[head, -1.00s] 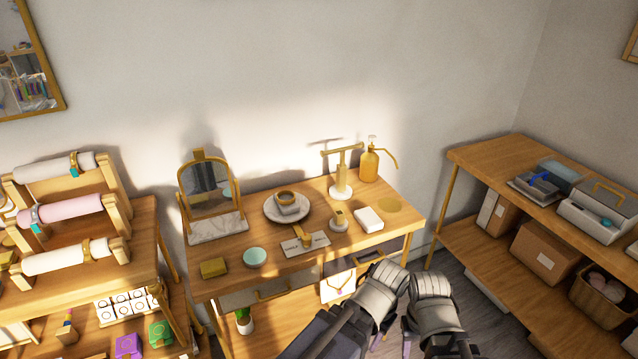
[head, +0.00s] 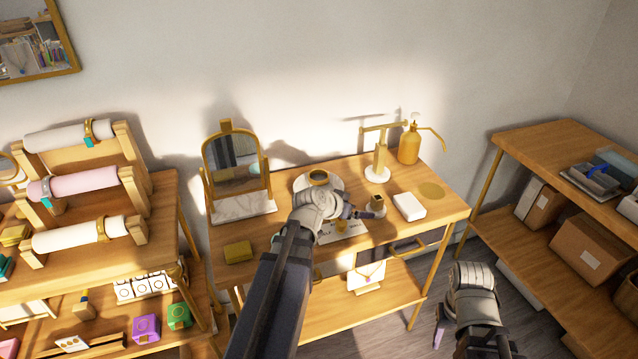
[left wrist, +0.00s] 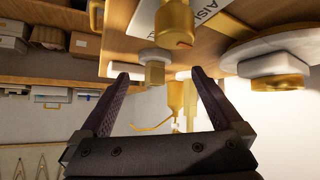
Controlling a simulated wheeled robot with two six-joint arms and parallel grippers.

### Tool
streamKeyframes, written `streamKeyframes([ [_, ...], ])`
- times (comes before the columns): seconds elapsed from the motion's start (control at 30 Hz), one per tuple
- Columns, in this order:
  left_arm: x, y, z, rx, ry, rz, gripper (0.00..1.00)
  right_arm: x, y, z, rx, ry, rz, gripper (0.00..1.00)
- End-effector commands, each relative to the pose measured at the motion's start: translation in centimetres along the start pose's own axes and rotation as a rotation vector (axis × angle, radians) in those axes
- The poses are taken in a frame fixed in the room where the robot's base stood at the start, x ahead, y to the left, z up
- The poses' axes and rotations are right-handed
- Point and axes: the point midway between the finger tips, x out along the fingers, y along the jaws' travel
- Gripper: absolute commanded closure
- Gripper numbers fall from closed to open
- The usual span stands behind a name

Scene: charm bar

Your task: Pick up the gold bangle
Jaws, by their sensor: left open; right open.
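A gold ring-shaped piece (head: 318,178), which looks like the bangle, sits on a white block on a round pale plate (head: 299,184). In the left wrist view, the gold piece (left wrist: 281,82) is at the right, outside the fingers. My left gripper (head: 349,212) is open above the table, right of and nearer than the plate, and hides part of it. In the left wrist view, a small gold piece on a white round base (left wrist: 155,73) shows between the open fingers (left wrist: 157,78), which seem empty. My right gripper (head: 440,328) is open, low in front of the shelf.
A mirror (head: 234,165) stands left of the plate. A gold T-stand (head: 381,155), a pump bottle (head: 409,146) and a white box (head: 409,206) stand to the right. A lettered card (head: 350,230) lies under my left gripper. Padded rollers (head: 80,184) with gold bands are at the left.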

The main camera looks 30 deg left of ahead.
Motion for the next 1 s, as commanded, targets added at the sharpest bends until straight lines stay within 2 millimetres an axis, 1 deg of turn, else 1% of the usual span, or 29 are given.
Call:
streamKeyframes([
  [0.03,-0.5,-3.5,-0.5,-0.019,0.067,-0.052,0.00,0.7,-0.1,0.0,0.000,0.000,0.000,0.50],
  [0.1,-1.7,-7.1,-1.3,-0.031,0.147,-0.114,0.00,1.1,-0.1,-0.1,0.000,0.000,0.000,0.50],
  [0.2,-3.3,-11.0,-1.9,-0.044,0.227,-0.190,0.00,1.4,-0.1,-0.1,0.000,0.000,0.000,0.50],
  [0.3,-4.5,-13.6,-2.2,-0.050,0.274,-0.243,0.00,1.6,-0.1,-0.1,0.000,0.000,0.000,0.50],
  [0.4,-5.1,-14.7,-2.4,-0.054,0.296,-0.268,0.00,1.6,-0.1,-0.1,0.000,0.000,0.000,0.50],
  [0.53,-5.2,-15.0,-2.5,-0.054,0.301,-0.275,0.00,1.6,-0.2,-0.1,0.000,0.000,0.000,0.50],
  [0.63,-4.6,-15.1,-2.6,-0.053,0.301,-0.273,0.00,1.9,-0.2,-0.1,0.000,0.000,0.000,0.50],
  [0.8,-2.9,-15.7,-3.0,-0.053,0.299,-0.271,0.00,2.7,-0.3,-0.2,0.000,0.000,0.000,0.50],
  [1.0,-2.5,-15.7,-3.1,-0.053,0.299,-0.272,0.00,2.8,-0.3,-0.2,0.000,0.000,0.000,0.50],
])
